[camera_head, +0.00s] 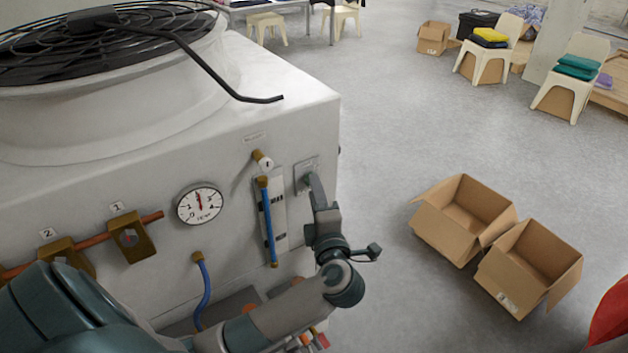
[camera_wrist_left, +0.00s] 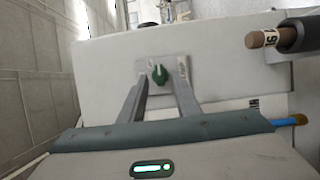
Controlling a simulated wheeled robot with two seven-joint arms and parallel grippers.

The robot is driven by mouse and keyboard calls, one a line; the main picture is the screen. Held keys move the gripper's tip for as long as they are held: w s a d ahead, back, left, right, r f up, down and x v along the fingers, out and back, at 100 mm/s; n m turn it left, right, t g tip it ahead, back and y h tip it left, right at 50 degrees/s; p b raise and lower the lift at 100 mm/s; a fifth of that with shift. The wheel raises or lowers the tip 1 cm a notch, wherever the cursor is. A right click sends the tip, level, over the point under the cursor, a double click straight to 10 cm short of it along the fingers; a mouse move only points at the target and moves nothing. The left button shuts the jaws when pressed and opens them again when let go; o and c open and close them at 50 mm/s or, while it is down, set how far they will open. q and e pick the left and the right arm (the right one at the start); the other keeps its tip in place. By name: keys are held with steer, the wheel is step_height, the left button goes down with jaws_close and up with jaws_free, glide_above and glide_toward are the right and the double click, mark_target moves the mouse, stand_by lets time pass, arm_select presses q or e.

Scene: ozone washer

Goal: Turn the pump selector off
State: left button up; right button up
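The pump selector is a small green knob (camera_wrist_left: 159,75) on a pale square plate (camera_wrist_left: 178,67) on the machine's side, in the left wrist view. In the head view the plate (camera_head: 302,170) shows near the machine's right corner, with the knob mostly hidden by my gripper. My left gripper (camera_wrist_left: 158,82) reaches toward the knob with its two fingers apart, one on each side just below it. I cannot tell whether they touch it. In the head view my left gripper (camera_head: 312,186) is in front of the plate. My right gripper is not in view.
Left of the plate are a blue tube gauge (camera_head: 268,222), a brass fitting with a white tag (camera_head: 263,160) and a round dial (camera_head: 200,203). A fan grille (camera_head: 90,45) tops the machine. Two open cardboard boxes (camera_head: 465,215) stand on the floor to the right.

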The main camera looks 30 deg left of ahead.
arm_select(q)
steer(key=shift+p+x, duration=0.3)
steer(key=shift+x, duration=0.95)
steer(key=c, duration=0.7)
steer(key=shift+f, duration=0.1)
